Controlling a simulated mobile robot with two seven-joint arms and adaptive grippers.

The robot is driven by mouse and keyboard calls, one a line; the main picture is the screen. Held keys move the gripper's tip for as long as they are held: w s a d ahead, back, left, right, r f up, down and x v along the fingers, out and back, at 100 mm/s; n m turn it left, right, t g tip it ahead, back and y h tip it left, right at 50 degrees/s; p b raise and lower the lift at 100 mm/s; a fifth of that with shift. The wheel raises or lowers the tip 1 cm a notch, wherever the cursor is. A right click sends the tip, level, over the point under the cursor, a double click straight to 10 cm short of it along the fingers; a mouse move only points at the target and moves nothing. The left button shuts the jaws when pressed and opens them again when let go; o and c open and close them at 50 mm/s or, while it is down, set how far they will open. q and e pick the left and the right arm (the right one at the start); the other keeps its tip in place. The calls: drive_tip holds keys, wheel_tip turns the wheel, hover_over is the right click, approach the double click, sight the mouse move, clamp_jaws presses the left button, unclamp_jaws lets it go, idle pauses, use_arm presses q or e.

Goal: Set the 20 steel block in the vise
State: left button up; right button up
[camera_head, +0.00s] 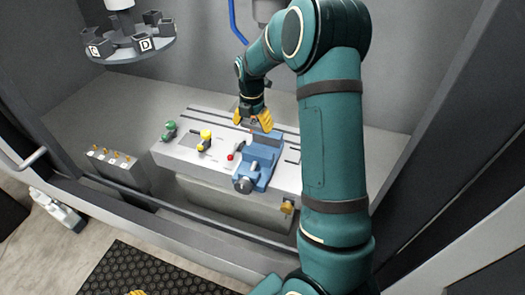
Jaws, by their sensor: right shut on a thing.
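The blue vise (266,154) stands on the slotted grey machine table (178,152), with its round front end towards me. My right gripper (253,120), with yellow fingers, reaches down at the back end of the vise. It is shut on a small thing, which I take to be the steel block. The fingers hide most of it, and I cannot read a number on it. I cannot tell whether it touches the vise. A small yellow tip (138,292) at the bottom edge may belong to my left gripper; its fingers cannot be made out.
A green-topped item (169,130), a yellow item (204,140) and a red knob (230,157) are on the table left of the vise. A tool carousel (128,48) hangs at the upper left. A grey box with several orange-tipped pieces (113,160) stands left of the table.

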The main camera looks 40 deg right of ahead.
sight(262, 130)
drive_tip(key=shift+s+d+f+p, duration=0.15)
drive_tip(key=shift+s+d+p, duration=0.1)
drive_tip(key=shift+s, duration=0.25)
drive_tip(key=shift+s+d+f+p, duration=0.1)
drive_tip(key=shift+s+f+p, duration=0.15)
drive_tip(key=shift+s, duration=0.2)
drive_tip(key=shift+s+d+f+p, duration=0.1)
drive_tip(key=shift+s+d+p, duration=0.15)
drive_tip(key=shift+s, duration=0.25)
drive_tip(key=shift+f+b, duration=1.25)
drive_tip(key=shift+f, duration=0.75)
drive_tip(key=shift+r, duration=0.1)
drive_tip(key=shift+f, duration=0.25)
